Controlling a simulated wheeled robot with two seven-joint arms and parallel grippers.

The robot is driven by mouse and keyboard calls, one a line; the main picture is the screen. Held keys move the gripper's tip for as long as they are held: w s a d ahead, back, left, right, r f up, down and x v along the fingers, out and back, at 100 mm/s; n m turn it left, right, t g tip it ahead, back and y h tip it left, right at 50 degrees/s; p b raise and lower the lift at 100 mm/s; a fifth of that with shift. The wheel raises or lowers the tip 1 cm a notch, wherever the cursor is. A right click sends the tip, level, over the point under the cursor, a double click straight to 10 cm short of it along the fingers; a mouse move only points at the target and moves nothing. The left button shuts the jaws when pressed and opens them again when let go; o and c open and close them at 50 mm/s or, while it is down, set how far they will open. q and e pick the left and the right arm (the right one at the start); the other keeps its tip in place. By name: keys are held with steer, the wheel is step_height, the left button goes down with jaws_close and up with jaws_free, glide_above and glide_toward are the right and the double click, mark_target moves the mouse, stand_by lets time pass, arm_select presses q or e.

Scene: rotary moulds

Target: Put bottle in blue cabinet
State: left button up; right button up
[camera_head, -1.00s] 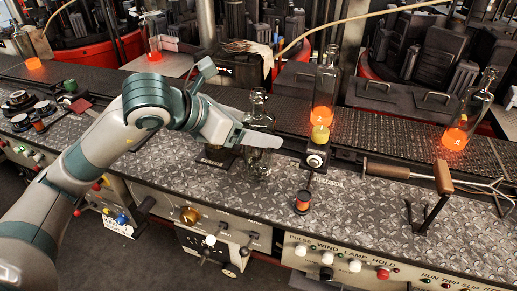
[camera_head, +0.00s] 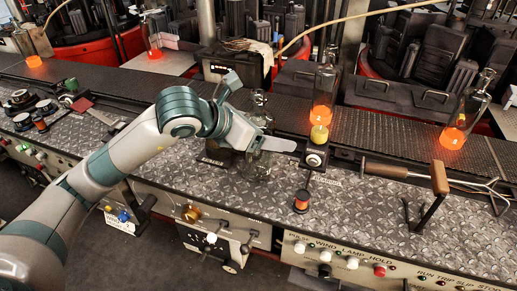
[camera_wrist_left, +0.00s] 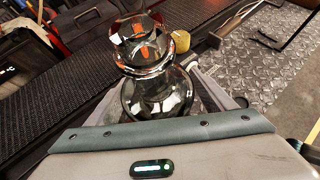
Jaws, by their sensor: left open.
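A clear glass bottle (camera_head: 257,169) stands upright on the metal-plated bench, partly hidden behind my left gripper. My left gripper (camera_head: 272,143) is open at the bottle, one long finger crossing in front of it. In the left wrist view the bottle (camera_wrist_left: 155,98) sits between the spread fingers of the gripper (camera_wrist_left: 160,88), its round lip towards the camera. Whether the fingers touch the glass cannot be told. I see no blue cabinet in these frames. My right gripper is not in view.
Glowing orange-based bottles stand behind, one in the middle (camera_head: 325,95) and one at the right (camera_head: 462,120). A small post with a yellow ball (camera_head: 319,134) is close right of my gripper. A wooden-handled tool (camera_head: 388,171) lies on the right. Cups (camera_head: 22,98) sit at the left.

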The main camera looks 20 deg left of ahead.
arm_select(q)
steer(key=c, duration=1.7)
steer(key=shift+r, duration=0.1)
